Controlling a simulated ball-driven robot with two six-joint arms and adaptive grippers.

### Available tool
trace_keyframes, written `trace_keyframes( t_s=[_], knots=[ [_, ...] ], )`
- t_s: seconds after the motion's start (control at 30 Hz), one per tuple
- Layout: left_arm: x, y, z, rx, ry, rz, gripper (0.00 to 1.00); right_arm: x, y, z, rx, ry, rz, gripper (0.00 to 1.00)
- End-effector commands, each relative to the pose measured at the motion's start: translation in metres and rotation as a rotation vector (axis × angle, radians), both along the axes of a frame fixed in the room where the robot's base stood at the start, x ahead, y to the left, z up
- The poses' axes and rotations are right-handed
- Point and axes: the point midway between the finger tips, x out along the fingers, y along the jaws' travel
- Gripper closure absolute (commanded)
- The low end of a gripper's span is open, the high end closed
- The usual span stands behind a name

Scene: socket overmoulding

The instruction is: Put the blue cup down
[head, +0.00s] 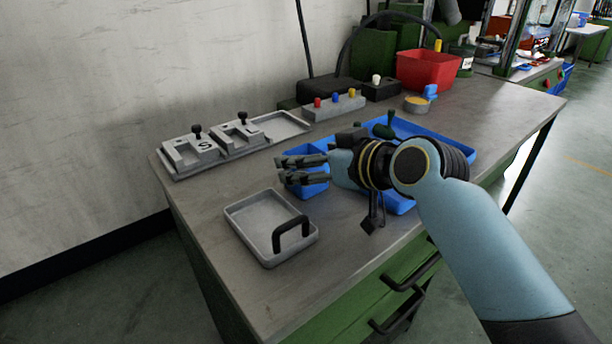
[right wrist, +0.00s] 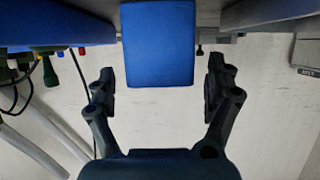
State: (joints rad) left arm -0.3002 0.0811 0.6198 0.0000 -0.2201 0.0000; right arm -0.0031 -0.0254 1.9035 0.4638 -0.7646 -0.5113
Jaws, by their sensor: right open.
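The blue cup (head: 314,189) has straight, box-like sides and stands on the grey bench, partly hidden behind my right gripper's fingers in the head view. In the right wrist view the cup (right wrist: 158,45) shows as a blue block at the top, between the two fingers with a gap on each side. My right gripper (head: 304,170) is open at the cup and lies roughly level. Its fingers also show spread in the right wrist view (right wrist: 163,88). My left gripper is not in view.
A blue tray (head: 455,150) lies right behind my right wrist. A grey tray with a black handle (head: 237,213) lies in front. Fixtures marked S and L (head: 205,146) stand at the back left. A coloured-button box (head: 345,106) and a red bin (head: 420,70) stand behind.

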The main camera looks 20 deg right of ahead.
Motion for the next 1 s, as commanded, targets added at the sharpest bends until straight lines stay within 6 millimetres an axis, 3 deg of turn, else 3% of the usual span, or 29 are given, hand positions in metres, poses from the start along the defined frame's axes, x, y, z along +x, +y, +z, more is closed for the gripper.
trace_keyframes(
  t_s=[0.13, 0.4, 0.77, 0.9, 1.0],
  knots=[
    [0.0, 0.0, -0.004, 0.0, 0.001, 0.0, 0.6, 0.015, 0.006, -0.008, 0.003, 0.001, -0.001, 0.13],
    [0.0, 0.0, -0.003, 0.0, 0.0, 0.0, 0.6, 0.017, 0.006, -0.008, 0.001, 0.0, -0.001, 0.15],
    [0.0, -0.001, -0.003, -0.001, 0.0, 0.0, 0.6, 0.016, 0.006, -0.008, 0.0, 0.001, -0.001, 0.62],
    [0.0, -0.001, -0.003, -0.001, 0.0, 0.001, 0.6, 0.016, 0.006, -0.008, 0.0, 0.001, -0.001, 0.69],
    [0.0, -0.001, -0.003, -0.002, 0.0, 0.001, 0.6, 0.016, 0.006, -0.008, 0.0, 0.001, -0.001, 0.69]
  ],
)
